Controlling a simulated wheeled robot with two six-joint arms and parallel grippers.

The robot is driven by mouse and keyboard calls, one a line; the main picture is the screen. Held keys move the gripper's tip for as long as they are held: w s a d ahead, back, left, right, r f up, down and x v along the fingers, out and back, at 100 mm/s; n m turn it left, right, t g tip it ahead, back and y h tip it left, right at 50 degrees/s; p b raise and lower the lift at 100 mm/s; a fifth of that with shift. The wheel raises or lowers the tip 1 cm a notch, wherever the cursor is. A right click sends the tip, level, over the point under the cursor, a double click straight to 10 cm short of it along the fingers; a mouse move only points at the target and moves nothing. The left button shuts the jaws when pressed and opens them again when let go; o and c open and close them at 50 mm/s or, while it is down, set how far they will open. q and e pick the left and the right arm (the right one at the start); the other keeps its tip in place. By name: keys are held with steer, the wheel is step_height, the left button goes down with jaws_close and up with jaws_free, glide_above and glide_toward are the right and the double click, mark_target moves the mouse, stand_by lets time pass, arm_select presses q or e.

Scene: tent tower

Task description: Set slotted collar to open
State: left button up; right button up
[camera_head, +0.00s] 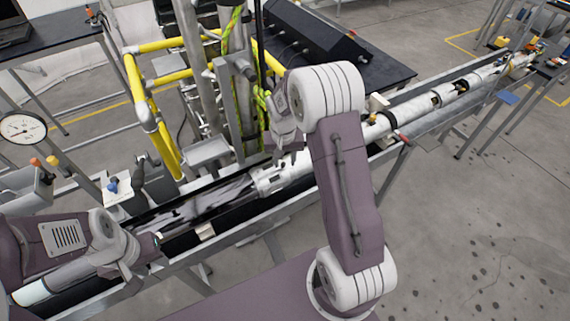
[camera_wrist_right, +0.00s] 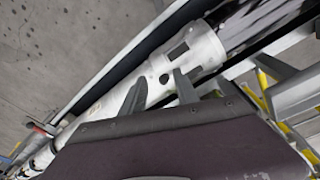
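The slotted collar (camera_head: 268,184) is a white sleeve on the long tube lying in the trough, near the middle of the head view. In the right wrist view the collar (camera_wrist_right: 203,50) shows a rectangular slot and a small round hole. My right gripper (camera_head: 284,158) is just above the white tube beside the collar. In its wrist view the gripper's two fingers (camera_wrist_right: 159,76) are apart, with the white surface showing between them; contact is unclear. My left gripper (camera_head: 151,243) is low at the left, by the trough's near side; its fingers are too small to read.
A yellow tubular frame (camera_head: 150,115) and upright metal posts stand behind the trough. A round gauge (camera_head: 22,129) is at the far left. The trough (camera_head: 240,225) and tube run toward the upper right. Open floor (camera_head: 480,230) lies at the right.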

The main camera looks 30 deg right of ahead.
step_height(320, 180, up, 7)
steer(key=shift+s+a+f, duration=0.15)
steer(key=shift+s+f, duration=0.05)
steer(key=shift+s, duration=0.25)
steer(key=s+a+f+n+b, duration=0.2)
steer(key=s+a+f, duration=0.1)
steer(key=s, duration=0.5)
steer(key=s+a+f+n+y+b, duration=0.1)
steer(key=s+a+f+n+b, duration=0.1)
steer(key=s+f, duration=0.3)
steer(key=s+a+b, duration=0.1)
steer(key=s, duration=0.2)
steer(key=shift+s+a+f+b, duration=0.3)
steer(key=shift+a+f+b, duration=0.05)
steer(key=shift+s, duration=0.15)
